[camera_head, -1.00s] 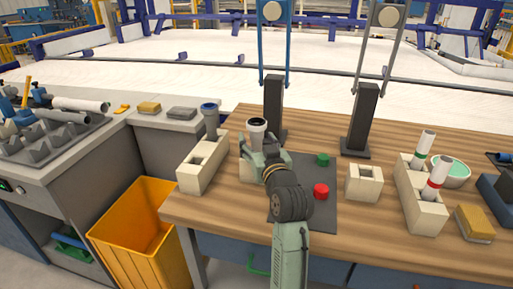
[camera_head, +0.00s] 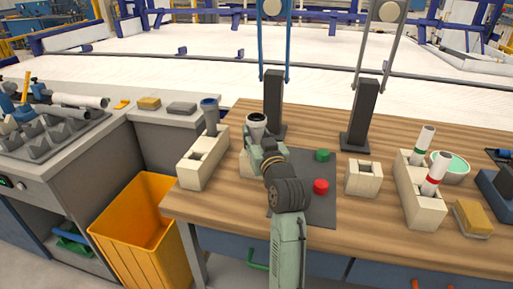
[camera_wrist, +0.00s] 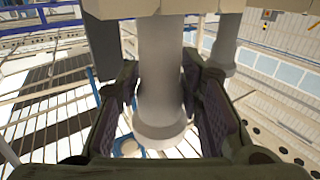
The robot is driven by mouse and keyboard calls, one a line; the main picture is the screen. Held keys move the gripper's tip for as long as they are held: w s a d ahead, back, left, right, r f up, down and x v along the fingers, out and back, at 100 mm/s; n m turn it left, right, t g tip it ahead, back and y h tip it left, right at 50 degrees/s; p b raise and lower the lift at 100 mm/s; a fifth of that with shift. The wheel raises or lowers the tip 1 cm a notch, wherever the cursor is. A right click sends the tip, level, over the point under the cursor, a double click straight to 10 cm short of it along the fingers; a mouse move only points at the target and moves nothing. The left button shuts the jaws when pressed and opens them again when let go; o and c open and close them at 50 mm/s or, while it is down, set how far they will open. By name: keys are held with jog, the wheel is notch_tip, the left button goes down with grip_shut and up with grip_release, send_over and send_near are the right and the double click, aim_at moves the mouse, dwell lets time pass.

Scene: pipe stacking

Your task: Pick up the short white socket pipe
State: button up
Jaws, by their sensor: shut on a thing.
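The short white socket pipe (camera_head: 256,120) stands upright, with its wide, dark-mouthed socket end up, at a cream holder block (camera_head: 246,164) on the wooden table. My gripper (camera_head: 263,138) is around it just below the socket. In the wrist view the pale pipe (camera_wrist: 160,70) lies between the two dark finger pads of my gripper (camera_wrist: 163,100), which is shut on it. The flared socket end (camera_wrist: 160,128) shows beyond the fingers. The pipe's other end runs up to the block in that view. My gripper and arm hide most of the block in the head view.
A blue-topped grey pipe (camera_head: 210,116) stands in a long cream block (camera_head: 203,160) to the left. Two dark posts (camera_head: 274,100) (camera_head: 361,118) rise behind. Red and green buttons (camera_head: 321,186) (camera_head: 322,155) sit on a dark mat (camera_head: 318,212) at right.

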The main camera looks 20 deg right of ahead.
jog(key=shift+c, duration=1.1)
notch_tip(320, 180, up, 10)
jog(key=shift+f+b, duration=0.1)
jog(key=shift+b, duration=0.45)
